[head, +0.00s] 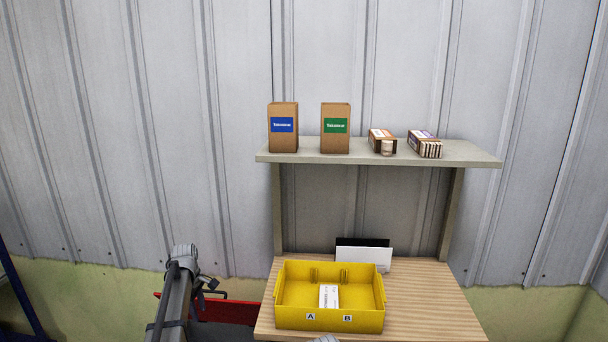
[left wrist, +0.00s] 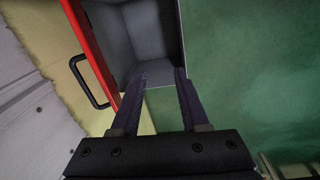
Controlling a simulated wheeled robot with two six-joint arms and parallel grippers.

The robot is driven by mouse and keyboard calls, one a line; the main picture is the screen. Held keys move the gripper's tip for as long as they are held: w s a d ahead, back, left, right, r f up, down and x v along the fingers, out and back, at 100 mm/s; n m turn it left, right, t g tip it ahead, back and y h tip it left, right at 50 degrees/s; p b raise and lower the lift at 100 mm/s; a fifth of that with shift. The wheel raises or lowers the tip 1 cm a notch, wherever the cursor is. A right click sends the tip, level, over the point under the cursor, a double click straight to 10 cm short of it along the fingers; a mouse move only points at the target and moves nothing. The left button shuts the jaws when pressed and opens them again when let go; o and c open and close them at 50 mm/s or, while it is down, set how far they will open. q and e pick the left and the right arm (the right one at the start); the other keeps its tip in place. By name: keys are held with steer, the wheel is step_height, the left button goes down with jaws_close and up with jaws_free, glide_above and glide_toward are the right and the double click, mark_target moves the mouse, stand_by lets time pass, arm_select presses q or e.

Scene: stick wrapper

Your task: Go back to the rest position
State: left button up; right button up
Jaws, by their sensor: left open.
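My left arm comes up at the lower left of the head view, left of the wooden table. Its gripper (head: 207,284) is small there, beside the table and level with its back part. In the left wrist view the two dark fingers of the left gripper (left wrist: 159,76) are apart with nothing between them. My right gripper does not show; only a small grey piece shows at the bottom edge of the head view.
A yellow bin (head: 290,319) marked A and B holds a white packet (head: 329,296) on the table (head: 430,300). Black and white cards (head: 364,258) stand behind it. A shelf (head: 470,154) above bears two brown bags (head: 283,135) and two small boxes (head: 425,146).

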arm_select(q)
steer(key=s+d+m, duration=0.8)
steer(key=s, duration=0.6)
steer(key=s+d+m, duration=0.7)
steer(key=s+d, duration=0.1)
steer(key=s, duration=0.5)
steer(key=s+d+r+m+p, duration=0.2)
steer(key=s+d, duration=0.1)
steer(key=d, duration=0.2)
steer(key=s+d+r+m+g+y+p, duration=0.1)
steer(key=s+d+r+m+p, duration=0.1)
steer(key=d, duration=0.4)
steer(key=shift+s+d+r+m+p, duration=0.2)
steer(key=shift+s+r+m+p, duration=0.15)
steer(key=shift+s+r, duration=0.1)
